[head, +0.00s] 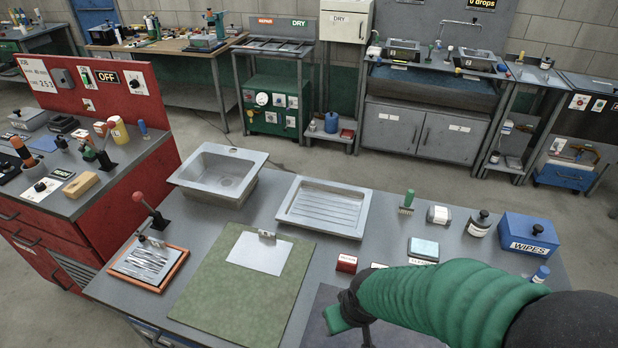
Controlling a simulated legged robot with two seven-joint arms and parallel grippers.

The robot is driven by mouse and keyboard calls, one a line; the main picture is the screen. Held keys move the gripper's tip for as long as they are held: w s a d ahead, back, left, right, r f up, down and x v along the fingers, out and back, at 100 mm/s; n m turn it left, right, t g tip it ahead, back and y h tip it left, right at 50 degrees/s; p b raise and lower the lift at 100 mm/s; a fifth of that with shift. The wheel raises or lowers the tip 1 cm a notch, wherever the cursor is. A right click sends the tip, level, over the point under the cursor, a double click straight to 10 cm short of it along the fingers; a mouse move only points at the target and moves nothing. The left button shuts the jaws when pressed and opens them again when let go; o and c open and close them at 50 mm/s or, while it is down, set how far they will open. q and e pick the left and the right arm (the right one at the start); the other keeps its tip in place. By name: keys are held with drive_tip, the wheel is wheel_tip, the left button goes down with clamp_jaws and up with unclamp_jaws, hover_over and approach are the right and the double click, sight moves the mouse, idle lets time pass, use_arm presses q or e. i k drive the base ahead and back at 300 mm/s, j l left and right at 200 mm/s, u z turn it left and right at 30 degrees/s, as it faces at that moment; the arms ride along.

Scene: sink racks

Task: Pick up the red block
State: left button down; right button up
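A small red block (346,263) with a pale label on its front sits on the grey workbench, right of the green mat. My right arm, in a green ribbed sleeve, comes in from the lower right. Its gripper (350,322) is in front of the red block, nearer to me and apart from it. A green tip and a dark part show there, but its opening is unclear. Another small red-edged item (378,265) is partly hidden behind my sleeve. My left gripper is not in view.
The workbench holds a sink basin (218,175), a ribbed drain tray (323,207), a green mat (225,300), an orange-rimmed tool tray (172,284), a brush (407,201), bottles and a blue wipes box (527,239). A red cabinet (60,240) stands at left.

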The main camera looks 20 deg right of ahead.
sight(346, 263)
drive_tip(key=z, duration=1)
drive_tip(key=i+j+z, duration=0.15)
drive_tip(key=z, duration=0.3)
drive_tip(key=i+j+z, duration=0.1)
drive_tip(key=z, duration=0.3)
drive_tip(key=j+z, duration=0.25)
drive_tip(key=z, duration=0.2)
drive_tip(key=i, duration=0.05)
